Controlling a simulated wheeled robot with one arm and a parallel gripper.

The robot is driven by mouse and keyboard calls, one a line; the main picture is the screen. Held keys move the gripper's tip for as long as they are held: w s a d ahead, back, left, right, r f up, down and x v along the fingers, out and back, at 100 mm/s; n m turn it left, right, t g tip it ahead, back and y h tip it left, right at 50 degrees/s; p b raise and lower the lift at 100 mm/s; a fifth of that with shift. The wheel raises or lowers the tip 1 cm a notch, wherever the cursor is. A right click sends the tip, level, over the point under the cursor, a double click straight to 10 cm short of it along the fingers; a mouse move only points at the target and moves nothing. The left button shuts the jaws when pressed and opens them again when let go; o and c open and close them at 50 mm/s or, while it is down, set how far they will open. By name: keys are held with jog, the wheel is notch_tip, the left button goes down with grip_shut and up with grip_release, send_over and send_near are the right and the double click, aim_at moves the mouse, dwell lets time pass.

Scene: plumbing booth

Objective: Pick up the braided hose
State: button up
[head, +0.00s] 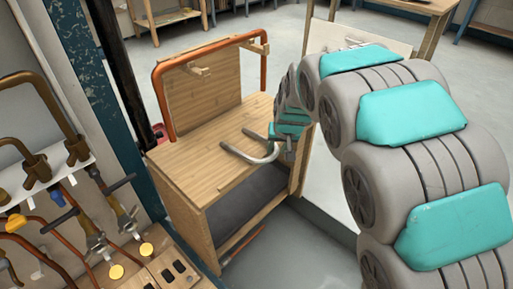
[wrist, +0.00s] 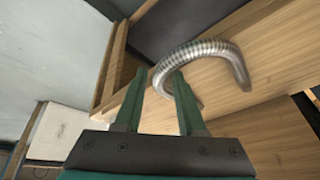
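The braided hose (wrist: 205,47) is a silvery ribbed tube bent into a U. In the head view the hose (head: 262,157) lies on the wooden top of a bench cabinet, near its right edge. My gripper (wrist: 160,75) shows two green fingers standing apart, at the hose. One leg of the hose appears in the gap between the fingertips, and the bend arches over beyond the right finger. I cannot tell whether either finger touches it. In the head view my gripper (head: 284,142) is at the bend end of the hose, partly hidden by my arm.
The wooden bench cabinet (head: 195,158) has a back panel framed by a copper-coloured pipe (head: 158,90) and an open shelf below. A panel with pipes and valves (head: 75,215) stands at the left. Open floor (head: 285,35) lies behind.

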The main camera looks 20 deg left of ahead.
jog(key=shift+f, duration=0.2)
grip_shut()
dwell(0.4)
